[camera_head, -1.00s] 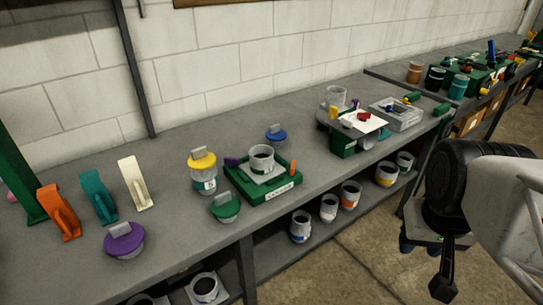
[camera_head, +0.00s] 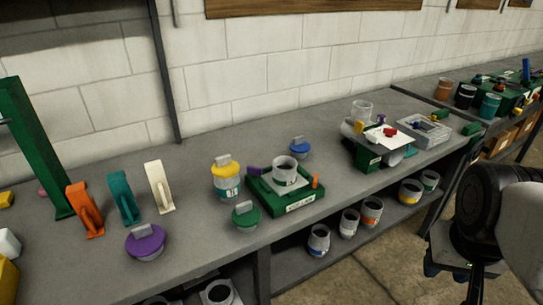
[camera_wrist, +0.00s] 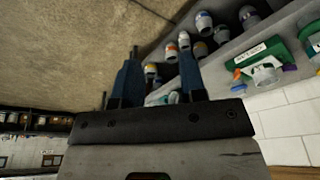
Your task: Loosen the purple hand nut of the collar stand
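A green stand (camera_head: 290,205) with a white label sits on the grey bench, with a grey collar (camera_head: 285,170) on top. A small purple piece (camera_head: 254,171) is at its left side, apparently the hand nut, and an orange pin (camera_head: 315,180) is at its right. In the wrist view the stand (camera_wrist: 258,52) is at the upper right, with the purple piece (camera_wrist: 289,68) beside the collar. My gripper (camera_wrist: 160,60) is open and empty, its two dark blue fingers apart. It is well away from the stand, over the bench's front side.
A purple-topped lid (camera_head: 146,240), a yellow-lidded can (camera_head: 226,182), a green lid (camera_head: 245,216) and a blue lid (camera_head: 300,147) surround the stand. Orange, teal and cream handles (camera_head: 158,187) stand left. A cluttered green box (camera_head: 372,155) is right. Cans fill the lower shelf.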

